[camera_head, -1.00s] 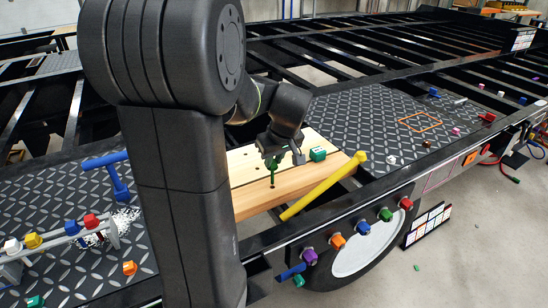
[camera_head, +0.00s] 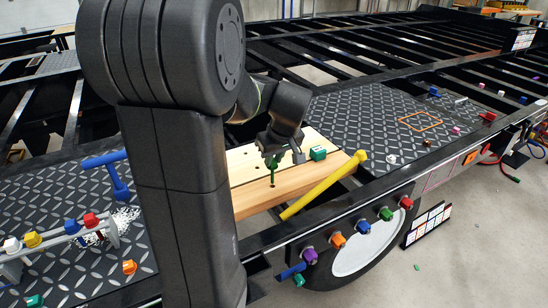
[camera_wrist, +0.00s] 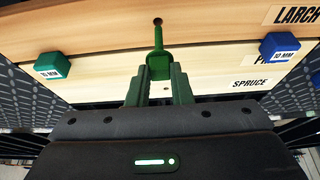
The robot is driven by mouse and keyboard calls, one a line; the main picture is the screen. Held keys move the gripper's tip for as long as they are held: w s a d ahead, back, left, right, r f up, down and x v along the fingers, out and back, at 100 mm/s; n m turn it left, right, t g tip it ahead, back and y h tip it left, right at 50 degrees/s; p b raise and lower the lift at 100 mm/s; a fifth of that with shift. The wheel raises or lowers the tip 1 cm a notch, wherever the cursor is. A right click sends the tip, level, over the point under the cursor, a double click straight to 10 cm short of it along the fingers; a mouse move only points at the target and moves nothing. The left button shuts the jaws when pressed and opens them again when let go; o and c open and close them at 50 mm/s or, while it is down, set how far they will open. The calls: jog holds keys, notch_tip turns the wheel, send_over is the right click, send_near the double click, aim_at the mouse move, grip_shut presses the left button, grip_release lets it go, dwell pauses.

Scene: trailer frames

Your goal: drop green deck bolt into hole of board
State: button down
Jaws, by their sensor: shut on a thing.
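My gripper (camera_head: 275,155) is shut on the green deck bolt (camera_head: 272,176), which hangs about upright above the pale wooden boards. In the wrist view, my gripper's green fingers (camera_wrist: 159,78) hold the bolt (camera_wrist: 158,58) by its head. Its thin shank points up the picture toward a dark hole (camera_wrist: 158,21) in the top board (camera_wrist: 90,30), on the side labelled LARCH. The shank's tip appears just short of the hole's edge; the height gap is unclear. Another small hole (camera_wrist: 166,88) shows in the board labelled SPRUCE, between the fingers.
A green block (camera_head: 317,154) stands on the boards; a blue block (camera_wrist: 280,46) shows in the wrist view. A blue T-handle (camera_head: 117,178) and a rack of coloured pieces stand left. My arm hides the boards' left part.

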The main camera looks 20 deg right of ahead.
aim_at(275, 169)
jog(key=shift+f+b, duration=2.15)
jog(key=shift+f, duration=0.45)
dwell(0.3)
jog(key=shift+r, duration=0.15)
jog(key=shift+r+p, duration=1.7)
jog(key=shift+r, duration=0.5)
dwell(0.6)
jog(key=shift+f+b, duration=2)
jog(key=shift+f, duration=0.35)
